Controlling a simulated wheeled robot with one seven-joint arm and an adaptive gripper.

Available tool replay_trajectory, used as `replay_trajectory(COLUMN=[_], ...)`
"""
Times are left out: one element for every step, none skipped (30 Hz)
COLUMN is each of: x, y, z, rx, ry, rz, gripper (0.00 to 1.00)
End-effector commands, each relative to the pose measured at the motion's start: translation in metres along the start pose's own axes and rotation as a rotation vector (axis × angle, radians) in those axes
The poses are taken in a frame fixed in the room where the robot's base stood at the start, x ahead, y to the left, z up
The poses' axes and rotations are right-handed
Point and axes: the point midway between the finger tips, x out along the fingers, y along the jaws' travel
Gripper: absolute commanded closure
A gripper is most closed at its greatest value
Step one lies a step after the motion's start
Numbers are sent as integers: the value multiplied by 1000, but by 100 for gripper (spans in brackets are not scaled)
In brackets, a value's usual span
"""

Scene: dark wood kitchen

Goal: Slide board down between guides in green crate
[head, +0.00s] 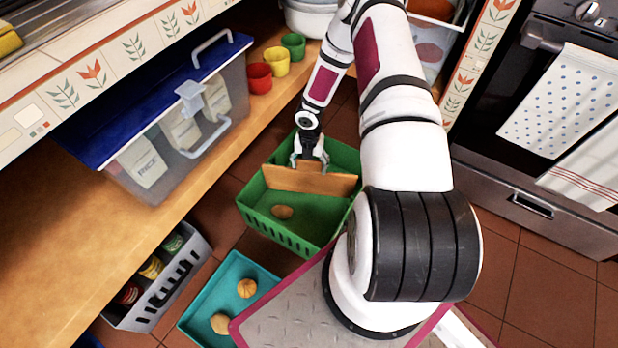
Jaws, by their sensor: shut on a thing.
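The green crate (257,212) stands on the tiled floor, with slotted walls. The wooden board (290,179) is upright and spans the crate from left to right around its middle. My gripper (310,163) is shut on the board's top edge from above. The board's lower edge seems to be inside the crate, but I cannot tell how deep it sits. The guides are too small to make out. My arm covers the crate's right side.
A teal tray (205,297) with round tan items lies in front of the crate. A grey basket of cans (160,300) stands at left. A shelf above the floor holds a lidded clear bin (150,165) and coloured cups (276,61). The oven (490,150) is at right.

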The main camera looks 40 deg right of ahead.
Motion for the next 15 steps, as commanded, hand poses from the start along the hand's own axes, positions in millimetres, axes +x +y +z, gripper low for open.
replay_trajectory(x=[9, 12, 15, 16, 18, 19, 21, 23, 27, 31, 35, 41, 46, 50, 54], y=[0, 0, 0, 0, 0, 0, 0, 0, 0, 0, 0, 0, -1, -1, 0], z=[0, 0, 0, 0, 0, 0, 0, 0, 0, 0, 0, 0, 0, 0, 0], rx=[-1, -1, -1, -1, -1, 0, 0, 0, 1, 1, 1, 0, 0, 0, 0], ry=[0, -1, -1, -1, -1, -1, -1, -1, -1, -1, 0, 0, 1, 0, -1], rz=[-1, -1, -1, -1, -1, -1, -1, -1, -1, -1, -1, -1, -2, -1, -1], gripper=[84, 84, 84, 84, 84, 84, 84, 84, 84, 84, 84, 84, 84, 84, 84])
